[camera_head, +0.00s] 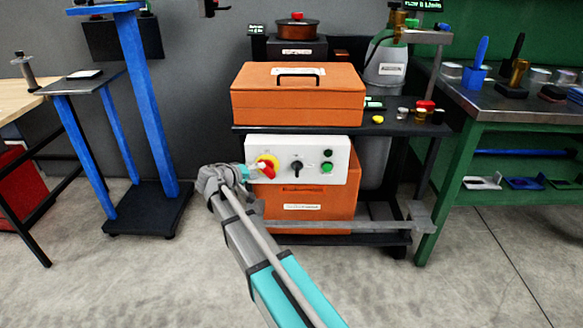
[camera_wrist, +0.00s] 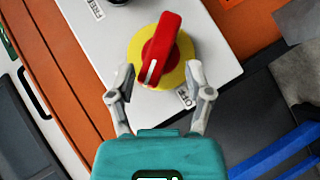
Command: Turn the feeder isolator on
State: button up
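The feeder isolator is a red rotary handle (camera_wrist: 162,48) on a round yellow plate (camera_wrist: 188,70), mounted on a white control panel (camera_wrist: 90,40). In the head view the red handle (camera_head: 268,171) is at the left end of the white panel (camera_head: 337,150), tilted from vertical. My gripper (camera_wrist: 160,88) is open, with its two fingers apart on either side of the handle's near end, and nothing is visibly held between them. In the head view my gripper (camera_head: 248,172) is just left of the isolator. Whether the fingers touch the yellow plate cannot be told.
The panel also carries a black selector knob (camera_head: 296,167), a green button (camera_head: 327,167) and a black button (camera_head: 328,153). An orange case (camera_head: 297,103) stands above the panel. A blue stand (camera_head: 150,100) is to the left and a green bench (camera_head: 455,130) to the right.

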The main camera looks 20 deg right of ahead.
jog(key=p+v, duration=0.3)
jog(key=v, duration=0.6)
jog(key=s+d+r+g+y+p, duration=0.2)
jog(key=s+d+r+y+p, duration=0.2)
jog(key=s+p, duration=0.5)
jog(key=s+d+r+g+y+p, duration=0.3)
jog(key=s+d+r+p, duration=0.5)
jog(key=p, duration=0.5)
jog(key=shift+s+d+m+g+y+p, duration=0.3)
jog(key=shift+s+d+y+p, duration=0.1)
jog(key=shift+s+y, duration=0.25)
